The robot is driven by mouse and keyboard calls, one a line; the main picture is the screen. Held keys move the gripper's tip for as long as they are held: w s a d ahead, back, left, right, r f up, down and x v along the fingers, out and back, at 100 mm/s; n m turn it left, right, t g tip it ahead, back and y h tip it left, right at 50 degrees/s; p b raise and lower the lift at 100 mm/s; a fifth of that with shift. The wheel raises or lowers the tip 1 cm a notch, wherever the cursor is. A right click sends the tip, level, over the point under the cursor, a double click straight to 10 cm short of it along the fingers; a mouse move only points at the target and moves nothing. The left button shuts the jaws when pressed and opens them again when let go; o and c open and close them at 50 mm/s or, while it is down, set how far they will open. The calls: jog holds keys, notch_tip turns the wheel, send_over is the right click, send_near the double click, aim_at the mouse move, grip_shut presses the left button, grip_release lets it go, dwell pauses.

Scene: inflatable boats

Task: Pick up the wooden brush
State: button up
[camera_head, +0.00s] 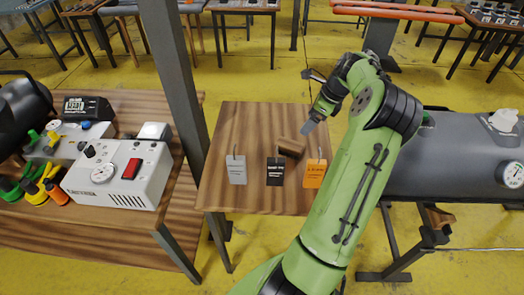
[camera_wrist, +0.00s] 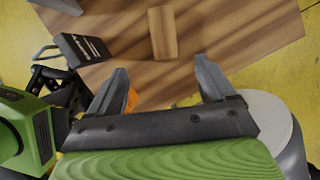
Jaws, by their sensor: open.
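The wooden brush (camera_head: 290,147) is a small brown block lying on a small wooden table (camera_head: 252,125), behind the hanging tags. In the wrist view the brush (camera_wrist: 162,33) lies beyond the fingertips, roughly centred between them, and its bristles cannot be made out. My gripper (camera_head: 309,102) is above the table, up and to the right of the brush in the head view. In the wrist view my gripper (camera_wrist: 161,66) has its two fingers wide apart with nothing between them.
A grey tag (camera_head: 237,170), a black tag (camera_head: 275,171) and an orange tag (camera_head: 315,173) stand along the table's front. A grey post (camera_head: 180,80) rises at its left. A white device (camera_head: 118,175) sits on the left bench. A grey cylinder (camera_head: 450,165) lies at right.

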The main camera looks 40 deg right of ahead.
aim_at(291, 144)
jog(key=shift+m, duration=0.3)
jog(key=b+x, duration=0.2)
jog(key=x, duration=0.9)
jog(key=shift+s+d+b, duration=0.1)
jog(key=shift+d+b, duration=0.05)
jog(key=shift+b, duration=0.2)
jog(key=x, duration=0.1)
jog(key=b+x, duration=0.1)
jog(key=x, duration=0.3)
jog(key=shift+w+d+f, duration=0.1)
jog(key=shift+w, duration=0.15)
jog(key=shift+f, duration=0.2)
jog(key=shift+c, duration=0.2)
jog(key=c, duration=1.2)
jog(key=shift+o, duration=0.2)
notch_tip(291, 144, up, 11)
jog(key=shift+f+p, duration=0.2)
jog(key=shift+p, duration=0.85)
